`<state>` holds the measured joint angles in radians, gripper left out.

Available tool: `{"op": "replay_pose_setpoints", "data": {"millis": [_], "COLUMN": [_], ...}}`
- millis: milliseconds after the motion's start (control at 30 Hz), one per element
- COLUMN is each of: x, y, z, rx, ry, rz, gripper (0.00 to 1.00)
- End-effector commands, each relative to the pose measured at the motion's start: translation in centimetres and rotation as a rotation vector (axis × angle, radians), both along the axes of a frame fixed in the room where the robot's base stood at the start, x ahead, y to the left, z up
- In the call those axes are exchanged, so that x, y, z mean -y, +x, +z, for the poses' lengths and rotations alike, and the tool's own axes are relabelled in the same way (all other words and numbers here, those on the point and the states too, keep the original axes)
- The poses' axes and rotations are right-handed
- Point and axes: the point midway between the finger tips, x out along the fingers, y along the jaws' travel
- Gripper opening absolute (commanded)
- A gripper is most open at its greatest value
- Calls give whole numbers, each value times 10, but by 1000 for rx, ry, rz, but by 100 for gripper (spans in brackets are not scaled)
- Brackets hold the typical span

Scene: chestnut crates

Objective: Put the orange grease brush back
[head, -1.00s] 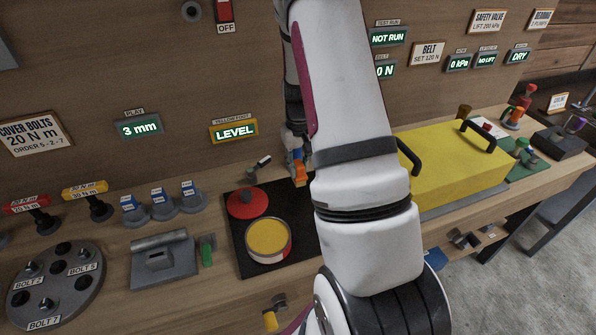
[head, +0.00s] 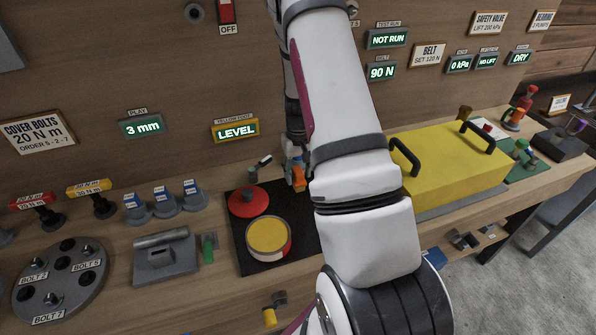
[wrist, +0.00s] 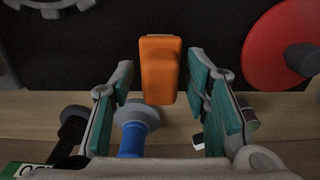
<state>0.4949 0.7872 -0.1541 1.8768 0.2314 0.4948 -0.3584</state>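The orange grease brush (wrist: 160,68) shows as an orange block between my fingers in the wrist view. In the head view it is a small orange shape (head: 299,178) at the far edge of the dark mat. My gripper (wrist: 159,72) has its teal finger pads on either side of the orange block, with a narrow gap on each side. In the head view my gripper (head: 293,165) is partly hidden behind my arm. The brush's bristle end is not visible, and I cannot tell what it rests on.
A red lid (head: 248,201) and a yellow-topped tin (head: 268,237) stand on the dark mat (head: 245,262). A yellow box with black handles (head: 450,170) stands right of my arm.

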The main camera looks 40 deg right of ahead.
Motion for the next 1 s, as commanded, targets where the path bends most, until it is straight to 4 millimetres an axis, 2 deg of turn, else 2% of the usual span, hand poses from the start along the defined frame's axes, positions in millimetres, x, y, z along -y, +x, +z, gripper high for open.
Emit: {"op": "replay_pose_setpoints", "data": {"millis": [233, 367, 467, 800, 1000], "x": [0, 0, 0, 0, 0], "y": [0, 1, 2, 2, 1], "z": [0, 7, 20, 88, 115], "rx": [0, 2, 4, 4, 2], "ry": [0, -1, -2, -2, -1], "rz": [0, 1, 1, 1, 0], "gripper": [45, 45, 45, 45, 45]}}
